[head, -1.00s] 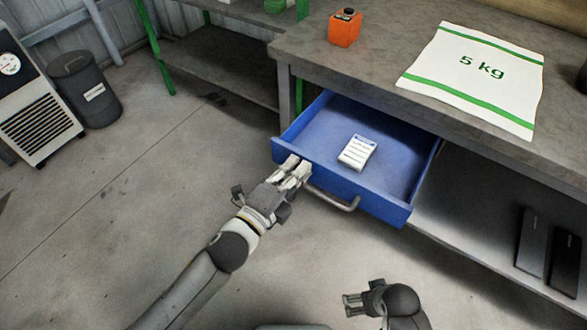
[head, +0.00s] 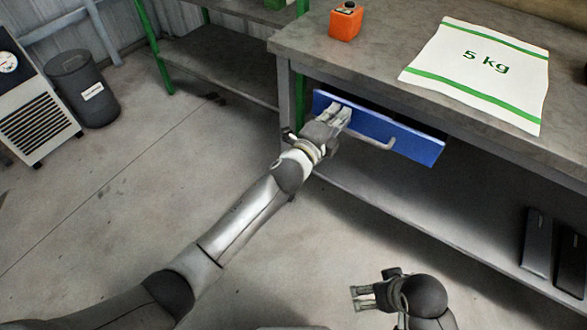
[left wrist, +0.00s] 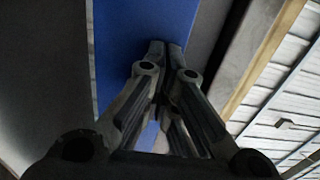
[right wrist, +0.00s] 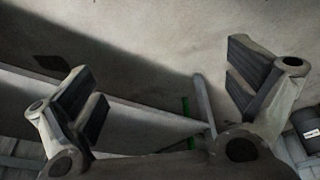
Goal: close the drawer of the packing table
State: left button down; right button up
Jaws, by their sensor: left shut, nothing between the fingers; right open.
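The blue drawer (head: 415,146) of the packing table (head: 390,75) is almost fully in, its front close to the table's edge and its inside hidden. A grey bar handle (head: 378,143) sits on its front. My left gripper (head: 343,110) is shut and empty, its fingertips at the left part of the drawer front. In the left wrist view the shut fingers (left wrist: 165,50) meet the blue front (left wrist: 130,45). My right gripper (head: 356,298) is open and empty, low in front of the table and apart from it. It also shows open in the right wrist view (right wrist: 165,85).
On the tabletop lie a white 5 kg sack (head: 478,68) and an orange container (head: 345,22). Dark flat items (head: 537,240) are on the lower shelf (head: 440,230). A dark bin (head: 84,88) and a vented machine (head: 30,100) stand at the left. The floor between is clear.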

pick_arm(q)
jog(key=shift+b+x, duration=0.45)
jog(key=shift+x, duration=0.8)
jog(key=shift+r, duration=0.3)
pick_arm(e)
jog(key=v, duration=0.4)
jog(key=shift+s+r, duration=0.15)
jog(key=shift+r, duration=0.2)
